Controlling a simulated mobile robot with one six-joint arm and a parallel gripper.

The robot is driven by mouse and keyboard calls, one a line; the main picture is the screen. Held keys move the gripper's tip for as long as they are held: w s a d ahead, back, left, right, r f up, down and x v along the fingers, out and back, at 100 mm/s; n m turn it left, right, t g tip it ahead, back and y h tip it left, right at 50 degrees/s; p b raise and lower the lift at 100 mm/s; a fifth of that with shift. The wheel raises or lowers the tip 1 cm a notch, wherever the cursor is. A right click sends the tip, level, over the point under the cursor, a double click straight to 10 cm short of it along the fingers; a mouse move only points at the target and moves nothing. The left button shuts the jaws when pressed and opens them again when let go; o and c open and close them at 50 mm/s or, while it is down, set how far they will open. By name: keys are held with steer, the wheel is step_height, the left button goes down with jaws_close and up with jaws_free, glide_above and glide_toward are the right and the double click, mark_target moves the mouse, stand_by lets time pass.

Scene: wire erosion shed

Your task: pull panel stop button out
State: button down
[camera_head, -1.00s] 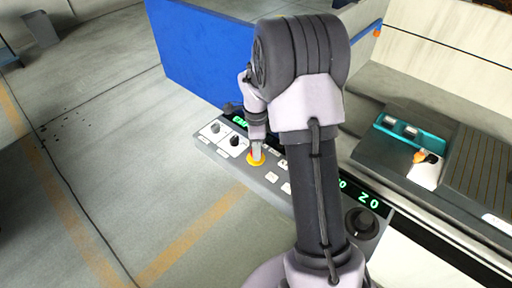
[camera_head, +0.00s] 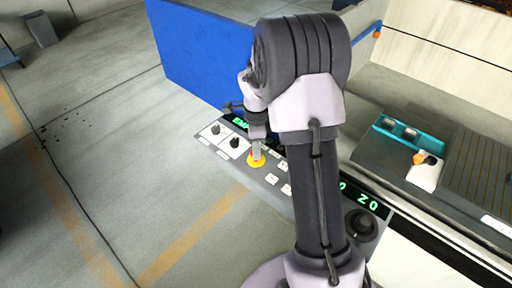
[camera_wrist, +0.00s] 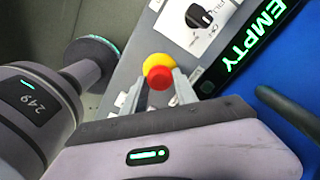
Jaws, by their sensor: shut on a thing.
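The panel stop button (camera_wrist: 159,79) is a red cap on a yellow base, seen in the wrist view. In the head view its yellow ring (camera_head: 256,161) shows on the grey control panel (camera_head: 230,163), and the red cap is hidden by my gripper. My gripper (camera_head: 257,150) reaches down onto the button from above. In the wrist view, the fingers of my gripper (camera_wrist: 161,88) stand on either side of the red cap and are shut on it.
Black rotary knobs (camera_head: 235,142) sit beside the button on the panel. A green display (camera_wrist: 250,38) reads EMPTY. A blue board (camera_head: 200,55) stands behind the panel. A large dark knob (camera_head: 361,224) and a teal-topped unit (camera_head: 405,130) lie to the right.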

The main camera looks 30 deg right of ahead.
steer(key=c, duration=0.9)
jaws_free()
steer(key=shift+c, duration=0.2)
steer(key=shift+r, duration=0.15)
step_height(320, 180, up, 17)
steer(key=p, duration=0.6)
steer(key=shift+r, duration=0.15)
steer(key=s+a+r+n+t, duration=0.2)
steer(key=s+a+r+n, duration=0.4)
steer(key=a+r, duration=0.2)
steer(key=s+a+n+t+y, duration=0.1)
steer(key=s+a+n+t, duration=0.1)
steer(key=s+a+n, duration=0.3)
steer(key=s+a+n+t+y+b, duration=0.1)
steer(key=s+a+n, duration=0.4)
steer(key=s, duration=0.7)
steer(key=r+n, duration=0.1)
steer(key=n, duration=0.1)
steer(key=shift+s+a+n+t+b, duration=0.15)
steer(key=shift+a+n+t+b, duration=0.15)
steer(key=shift+t, duration=0.1)
